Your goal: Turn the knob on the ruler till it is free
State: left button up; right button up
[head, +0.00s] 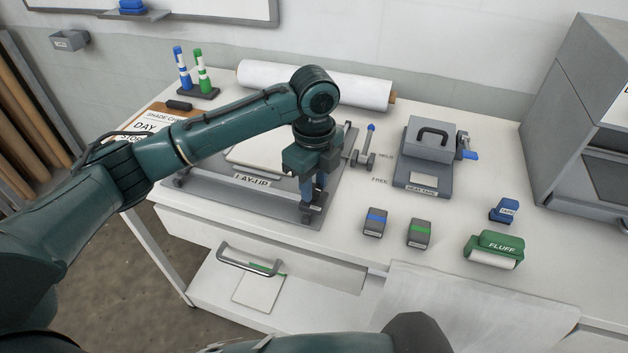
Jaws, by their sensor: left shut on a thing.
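My left gripper (312,196) points down over the right front part of the grey board marked LAY-UP (215,190). The ruler lies on the board. My right gripper is not in view.
A grey press with a handle (430,150), two small blocks (375,222) and a green FLUFF roller (495,248) are further right. A white roll (320,85) lies behind.

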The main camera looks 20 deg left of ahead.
aim_at(314, 188)
pick_arm(q)
jog(key=n, duration=0.5)
jog(key=shift+n, duration=0.3)
jog(key=n, duration=1.3)
jog(key=shift+w+n, duration=0.1)
jog(key=shift+n, duration=0.3)
jog(key=o, duration=1)
jog(key=shift+r, duration=0.1)
notch_tip(314, 188, up, 13)
dwell(0.3)
